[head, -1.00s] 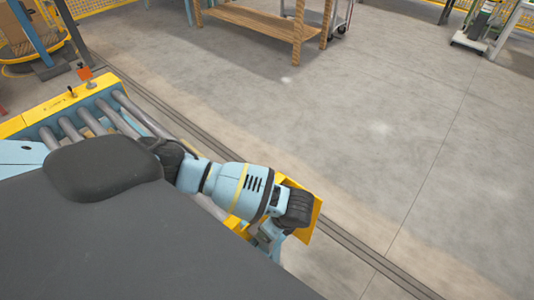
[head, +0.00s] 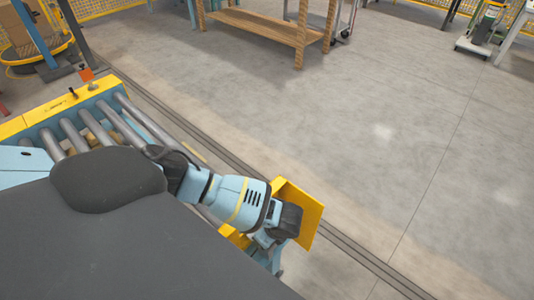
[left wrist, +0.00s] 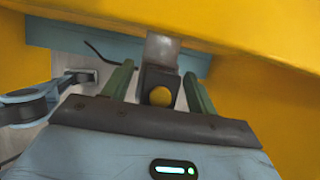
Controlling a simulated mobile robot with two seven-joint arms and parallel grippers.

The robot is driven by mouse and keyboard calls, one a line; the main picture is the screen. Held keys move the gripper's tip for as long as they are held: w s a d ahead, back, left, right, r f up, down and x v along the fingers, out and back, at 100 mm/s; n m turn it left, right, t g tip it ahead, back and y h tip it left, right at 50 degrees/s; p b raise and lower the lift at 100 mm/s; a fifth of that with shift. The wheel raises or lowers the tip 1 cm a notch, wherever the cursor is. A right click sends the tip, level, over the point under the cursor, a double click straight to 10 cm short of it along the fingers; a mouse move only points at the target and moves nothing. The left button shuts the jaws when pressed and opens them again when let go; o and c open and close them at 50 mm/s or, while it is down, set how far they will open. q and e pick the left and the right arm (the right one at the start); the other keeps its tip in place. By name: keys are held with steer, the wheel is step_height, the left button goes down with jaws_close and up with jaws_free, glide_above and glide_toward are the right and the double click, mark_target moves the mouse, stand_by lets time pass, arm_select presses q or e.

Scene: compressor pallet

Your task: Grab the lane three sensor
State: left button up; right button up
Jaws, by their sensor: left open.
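In the left wrist view a small dark block with a round yellow face (left wrist: 160,95), which looks like a sensor, sits below a grey metal bracket (left wrist: 162,50). I cannot read a lane number on it. My left gripper (left wrist: 158,86) is open, with one green finger on each side of the block. Gaps show between the fingers and the block. In the head view my left arm reaches over the conveyor end to a yellow plate (head: 305,215); its fingers and the block are hidden there. My right gripper is not in view.
A roller conveyor (head: 75,133) with a yellow end rail (head: 45,112) lies at the left. Yellow panels (left wrist: 275,100) and a blue beam (left wrist: 60,37) crowd the left gripper. Open floor (head: 400,140) lies to the right, with a wooden bench (head: 262,25) at the back.

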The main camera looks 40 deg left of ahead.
arm_select(q)
steer(key=c, duration=1.1)
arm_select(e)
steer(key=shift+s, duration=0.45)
arm_select(q)
steer(key=shift+r, duration=0.1)
